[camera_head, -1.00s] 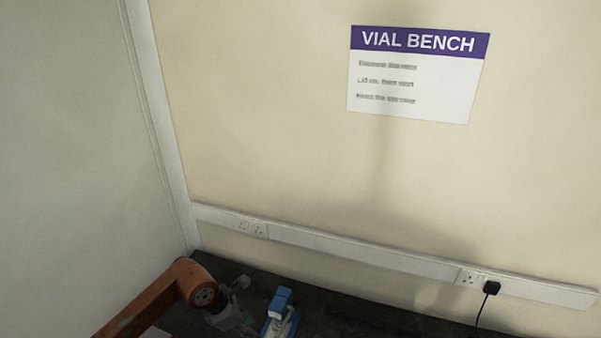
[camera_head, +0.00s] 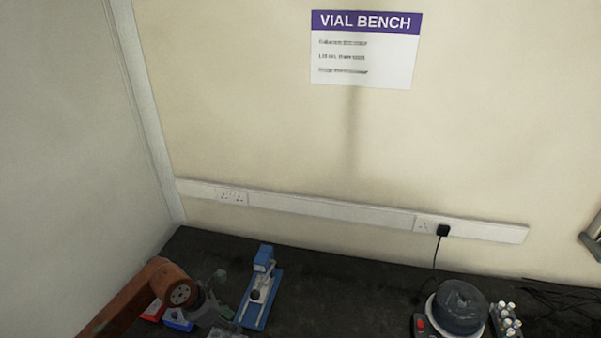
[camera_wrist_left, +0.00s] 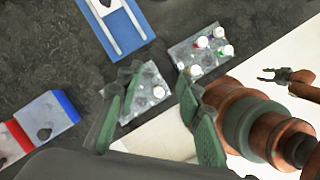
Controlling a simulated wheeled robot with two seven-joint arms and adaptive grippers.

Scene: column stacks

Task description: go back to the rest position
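My left gripper (camera_head: 222,292) is at the lower left of the head view, over the dark bench and left of a blue press-like device. In the left wrist view its two green-padded fingers (camera_wrist_left: 156,78) stand apart with nothing held between them. Beyond them is a grey rack (camera_wrist_left: 136,104) with a white-capped vial; the fingers hide part of it. My right gripper (camera_wrist_left: 270,75) shows small at the right edge of the left wrist view, its fingers apart and empty.
The blue device (camera_head: 258,312) stands close right of the left gripper. A dark round machine (camera_head: 459,308) and a vial rack (camera_head: 508,322) stand at right. The bench middle is clear.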

